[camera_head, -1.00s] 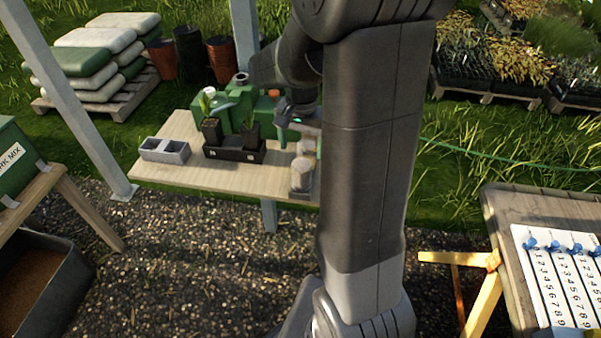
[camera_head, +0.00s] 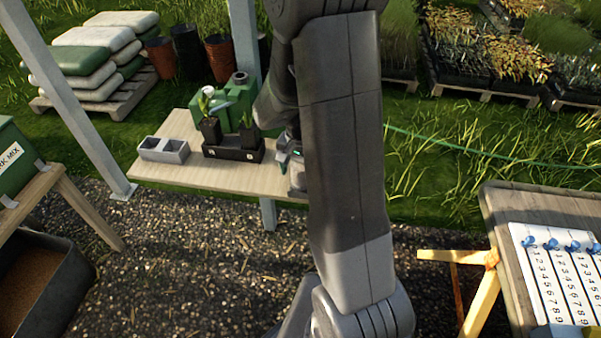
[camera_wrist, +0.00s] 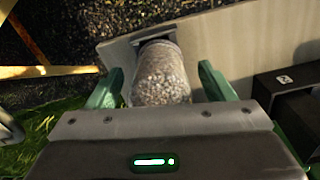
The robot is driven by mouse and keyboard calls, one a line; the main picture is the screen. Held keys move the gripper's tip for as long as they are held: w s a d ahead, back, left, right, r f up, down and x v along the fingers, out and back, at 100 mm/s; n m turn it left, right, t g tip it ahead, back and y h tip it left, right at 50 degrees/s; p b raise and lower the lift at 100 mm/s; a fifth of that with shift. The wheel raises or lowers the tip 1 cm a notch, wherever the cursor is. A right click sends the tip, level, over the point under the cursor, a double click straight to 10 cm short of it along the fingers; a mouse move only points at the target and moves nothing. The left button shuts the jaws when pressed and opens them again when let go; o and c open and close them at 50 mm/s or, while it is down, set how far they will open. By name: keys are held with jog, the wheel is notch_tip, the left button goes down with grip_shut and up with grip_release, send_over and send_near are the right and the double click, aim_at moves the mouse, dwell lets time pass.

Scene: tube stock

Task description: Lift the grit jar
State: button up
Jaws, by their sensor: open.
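A clear jar filled with pale grit (camera_wrist: 160,75) stands between the two green fingers of my gripper (camera_wrist: 155,85) in the wrist view. The fingers are open, one on each side of the jar, with a gap showing on both sides. The jar's near end is hidden behind the gripper body. In the head view my gripper (camera_head: 288,152) is at the right end of the wooden table (camera_head: 225,178). A small part of a jar (camera_head: 297,177) shows below it there; my arm hides the rest.
A black tray with potted seedlings (camera_head: 234,152) stands left of my gripper, and its dark side (camera_wrist: 287,95) shows at right in the wrist view. A grey two-cell block (camera_head: 163,150) and a green watering can (camera_head: 232,100) are also on the table.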

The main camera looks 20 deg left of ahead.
jog(key=c, duration=1.1)
